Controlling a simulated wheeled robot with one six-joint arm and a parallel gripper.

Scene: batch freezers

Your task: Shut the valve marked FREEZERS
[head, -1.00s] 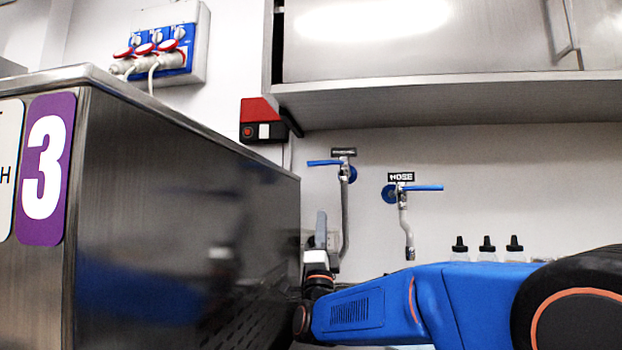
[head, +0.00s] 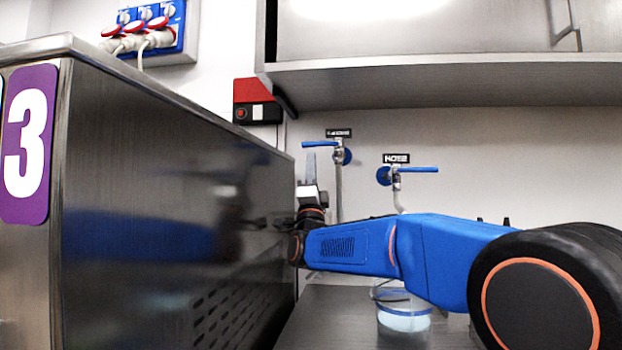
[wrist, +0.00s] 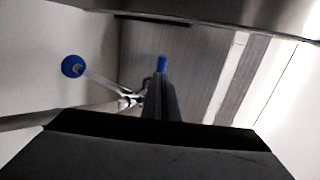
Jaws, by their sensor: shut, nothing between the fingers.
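Two valves with blue levers are on the back wall in the head view. The left valve (head: 321,144) has its lever level, pointing left, under a dark label (head: 339,133) too small to read clearly. The right valve (head: 417,169) sits under a label reading HOSE (head: 396,158), its lever level and pointing right. My gripper (head: 311,156) is shut and points up, its tips just below the left valve's lever in the picture. In the wrist view, a blue lever end (wrist: 162,64) shows just past the shut fingers. I cannot tell whether they touch.
The steel freezer marked 3 (head: 170,170) stands close left of my gripper. A steel cupboard (head: 430,85) overhangs the valves. A clear container (head: 403,318) stands on the worktop below my arm. A red switch box (head: 257,102) is on the wall.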

